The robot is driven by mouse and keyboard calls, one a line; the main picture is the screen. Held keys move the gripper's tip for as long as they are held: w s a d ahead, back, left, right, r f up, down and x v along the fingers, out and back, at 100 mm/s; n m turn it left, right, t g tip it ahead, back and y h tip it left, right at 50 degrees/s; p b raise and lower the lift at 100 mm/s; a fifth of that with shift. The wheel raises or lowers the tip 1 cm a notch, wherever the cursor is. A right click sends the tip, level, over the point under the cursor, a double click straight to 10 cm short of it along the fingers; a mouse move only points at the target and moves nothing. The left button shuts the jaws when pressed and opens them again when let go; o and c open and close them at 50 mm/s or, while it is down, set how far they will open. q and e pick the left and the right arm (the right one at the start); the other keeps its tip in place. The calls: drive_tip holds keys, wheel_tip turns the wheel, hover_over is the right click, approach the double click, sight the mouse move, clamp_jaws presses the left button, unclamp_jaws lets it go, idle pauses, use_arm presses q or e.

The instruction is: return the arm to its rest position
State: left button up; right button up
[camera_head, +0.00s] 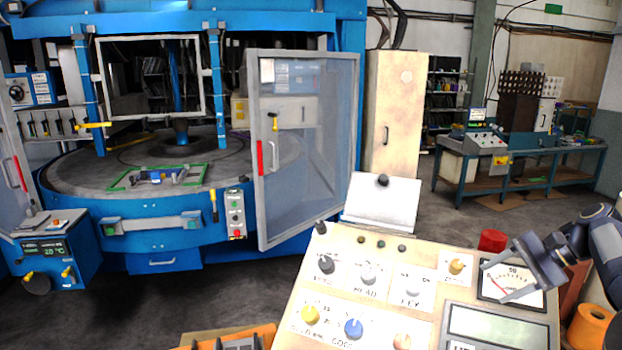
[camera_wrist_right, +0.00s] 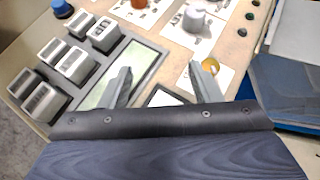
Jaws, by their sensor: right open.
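My right gripper (camera_head: 494,283) is open and empty at the end of my right arm, which comes in from the right edge. It hangs over the right part of a beige control panel (camera_head: 428,268), in front of the dial gauge (camera_head: 512,283). In the right wrist view the two fingers of the right gripper (camera_wrist_right: 160,67) stand apart with nothing between them. Behind them are a greenish display (camera_wrist_right: 140,62), a yellow knob (camera_wrist_right: 210,69) and a grey knob (camera_wrist_right: 194,20). I cannot tell whether the fingertips touch the panel. My left gripper is not in view.
A red button (camera_head: 492,240) sticks up at the panel's back right edge. Wrist view shows several white rocker switches (camera_wrist_right: 72,62). A blue machine (camera_head: 150,240) with an open glazed door (camera_head: 330,190) stands at left. An orange roll (camera_head: 590,328) is below my right arm.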

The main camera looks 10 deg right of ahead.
drive_tip(key=s+a+n+h+b, duration=0.2)
drive_tip(key=s+a+n, duration=0.4)
drive_tip(key=s+a, duration=0.8)
drive_tip(key=s+a+f+n+t+h+b, duration=0.1)
drive_tip(key=s+a+f+n+h, duration=0.1)
drive_tip(key=s+a+f+n, duration=0.4)
drive_tip(key=s+a+f, duration=0.5)
drive_tip(key=s+f, duration=0.1)
drive_tip(key=shift+s+a+f+t, duration=0.2)
drive_tip(key=shift+a+f+t, duration=0.05)
drive_tip(key=shift+t, duration=0.15)
idle(0.5)
